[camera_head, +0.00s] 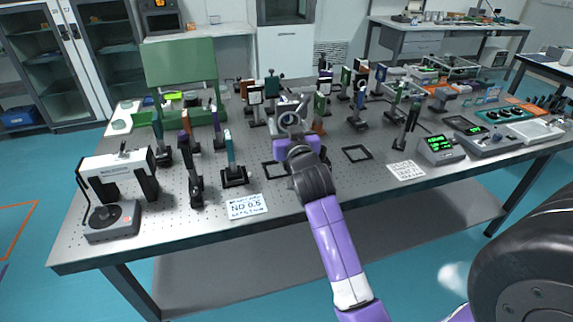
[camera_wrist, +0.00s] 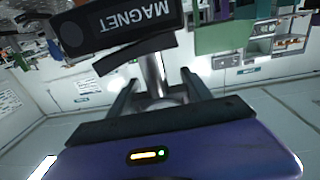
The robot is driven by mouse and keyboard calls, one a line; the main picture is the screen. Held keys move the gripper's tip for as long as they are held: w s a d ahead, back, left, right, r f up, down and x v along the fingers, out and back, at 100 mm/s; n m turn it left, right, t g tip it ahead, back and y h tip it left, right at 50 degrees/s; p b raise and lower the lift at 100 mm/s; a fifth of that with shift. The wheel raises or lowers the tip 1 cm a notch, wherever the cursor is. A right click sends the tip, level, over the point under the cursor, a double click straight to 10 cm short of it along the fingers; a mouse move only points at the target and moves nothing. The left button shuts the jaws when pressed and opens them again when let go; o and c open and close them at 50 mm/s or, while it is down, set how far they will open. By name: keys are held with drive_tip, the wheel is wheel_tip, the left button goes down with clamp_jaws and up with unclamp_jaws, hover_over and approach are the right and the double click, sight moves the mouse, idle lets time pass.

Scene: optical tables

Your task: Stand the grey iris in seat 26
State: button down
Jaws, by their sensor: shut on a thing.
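My gripper (camera_head: 294,140) is over the middle of the optical table (camera_head: 310,190). It is shut on the post of the grey iris (camera_head: 291,118), whose ring shows just above the gripper in the head view. In the wrist view the fingers close around the shiny post (camera_wrist: 154,72), and a black base marked MAGNET (camera_wrist: 125,28) is at the post's end. Two black square outlines lie on the table, one just left of the gripper (camera_head: 268,171) and one to its right (camera_head: 357,153). No seat number is readable, so I cannot tell which is seat 26.
A mounted teal optic (camera_head: 231,160) stands left of the gripper, with a card (camera_head: 246,206) in front. Several mounted optics (camera_head: 361,100) crowd the back. A white bridge-shaped device (camera_head: 117,175) stands at left. A green-display meter (camera_head: 440,148) is at right, with another card (camera_head: 406,170).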

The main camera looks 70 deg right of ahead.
wheel_tip(320, 180, down, 8)
drive_tip(key=shift+f+b, duration=0.1)
drive_tip(key=shift+b, duration=0.3)
drive_tip(key=shift+f+b, duration=0.55)
drive_tip(key=shift+f, duration=1.35)
drive_tip(key=shift+f, duration=0.15)
drive_tip(key=c, duration=0.9)
unclamp_jaws()
drive_tip(key=shift+f, duration=0.15)
drive_tip(key=o, duration=0.5)
drive_tip(key=shift+c, duration=0.2)
